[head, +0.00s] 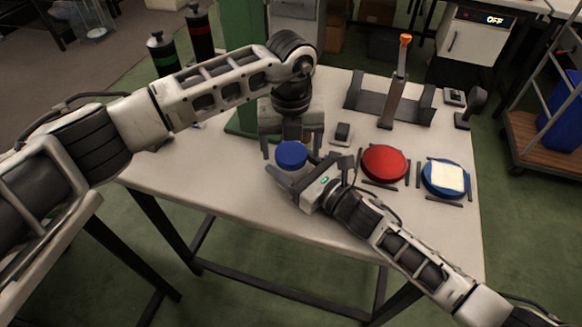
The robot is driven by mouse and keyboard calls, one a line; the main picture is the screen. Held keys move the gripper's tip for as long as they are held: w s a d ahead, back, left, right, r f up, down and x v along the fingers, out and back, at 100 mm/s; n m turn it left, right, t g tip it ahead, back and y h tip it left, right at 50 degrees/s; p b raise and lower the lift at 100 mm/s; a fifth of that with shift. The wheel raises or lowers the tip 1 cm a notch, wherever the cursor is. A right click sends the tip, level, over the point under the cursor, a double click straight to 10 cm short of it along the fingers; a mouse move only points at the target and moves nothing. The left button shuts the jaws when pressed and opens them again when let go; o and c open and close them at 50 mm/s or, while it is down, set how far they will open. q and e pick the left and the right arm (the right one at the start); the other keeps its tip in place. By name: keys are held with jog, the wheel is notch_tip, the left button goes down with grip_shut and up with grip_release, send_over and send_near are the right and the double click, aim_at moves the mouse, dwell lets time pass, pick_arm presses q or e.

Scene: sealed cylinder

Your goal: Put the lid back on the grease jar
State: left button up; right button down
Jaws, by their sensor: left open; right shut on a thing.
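The blue round lid (291,154) shows at the top of the pale jar (289,176), near the table's front left. It looks seated on the jar, but I cannot tell whether it is fully down. My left gripper (291,148) points down from above, its open fingers on either side of the lid; I cannot tell whether they touch it. My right gripper (285,180) comes in from the lower right and is shut on the jar's body, which it partly hides.
A red disc (385,163) and a blue dish (436,189) with a pale square (442,177) lie between dark bars on the table's right. An orange-topped tool (396,92) stands in a dark rack (425,107) behind. The table's front left (215,180) is clear.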

pick_arm(q)
jog(key=c, duration=1)
jog(key=shift+c, duration=0.3)
jog(key=m, duration=0.9)
jog(key=shift+m, duration=0.4)
jog(key=m, duration=0.4)
jog(key=shift+m, duration=0.4)
jog(key=o, duration=1.2)
jog(key=shift+c, duration=0.2)
